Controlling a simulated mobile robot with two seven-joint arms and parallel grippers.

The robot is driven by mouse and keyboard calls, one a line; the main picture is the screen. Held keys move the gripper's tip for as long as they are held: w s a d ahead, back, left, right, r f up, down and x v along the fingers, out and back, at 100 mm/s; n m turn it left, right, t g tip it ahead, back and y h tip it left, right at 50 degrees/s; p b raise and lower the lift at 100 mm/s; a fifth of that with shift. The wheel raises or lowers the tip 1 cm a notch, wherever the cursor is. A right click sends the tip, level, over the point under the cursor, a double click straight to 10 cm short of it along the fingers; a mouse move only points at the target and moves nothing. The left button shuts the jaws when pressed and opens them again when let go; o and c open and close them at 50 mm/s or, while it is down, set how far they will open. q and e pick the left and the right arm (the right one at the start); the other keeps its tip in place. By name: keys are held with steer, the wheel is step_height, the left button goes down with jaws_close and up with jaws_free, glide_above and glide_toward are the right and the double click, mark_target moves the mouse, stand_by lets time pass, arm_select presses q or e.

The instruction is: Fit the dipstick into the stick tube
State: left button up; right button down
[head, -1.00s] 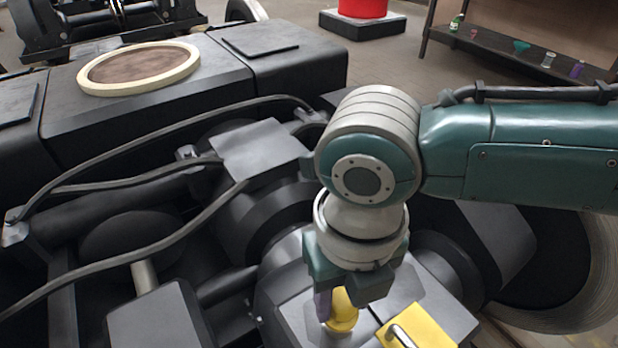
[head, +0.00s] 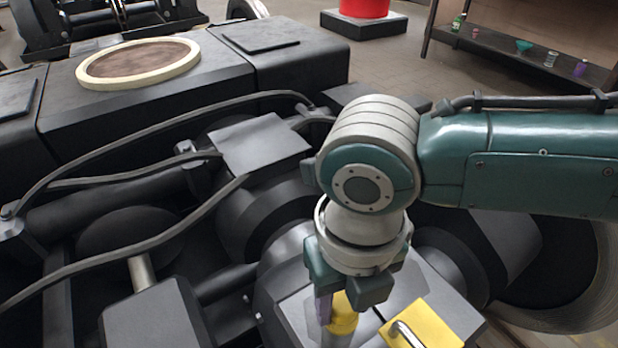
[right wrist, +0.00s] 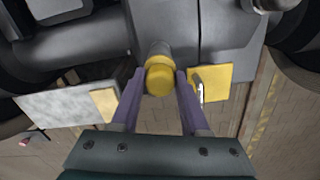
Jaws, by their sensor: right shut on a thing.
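My right gripper (head: 333,310) points down over the bogie at the lower middle of the head view. Its purple fingers close on a yellow rounded piece (head: 342,315), which I take to be the dipstick's handle. In the right wrist view this yellow handle (right wrist: 160,80) sits between the fingertips. Just beyond it is a yellow rim on a grey round stub (right wrist: 157,49), apparently the stick tube. The handle lines up closely with it. The stick's rod is hidden, and I cannot tell how deep it sits. My left gripper is out of view.
A yellow plate with a metal handle (head: 428,326) lies close to the right of the gripper. Dark hoses (head: 150,245) cross the bogie at the left. A grey housing block (head: 262,145) stands behind the gripper. A shelf (head: 540,65) is far off.

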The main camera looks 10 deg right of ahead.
steer(key=shift+c, duration=1.6)
jaws_free()
step_height(320, 180, up, 9)
steer(key=p, duration=0.3)
steer(key=shift+f, duration=0.1)
steer(key=shift+r+p, duration=0.35)
steer(key=shift+r, duration=0.2)
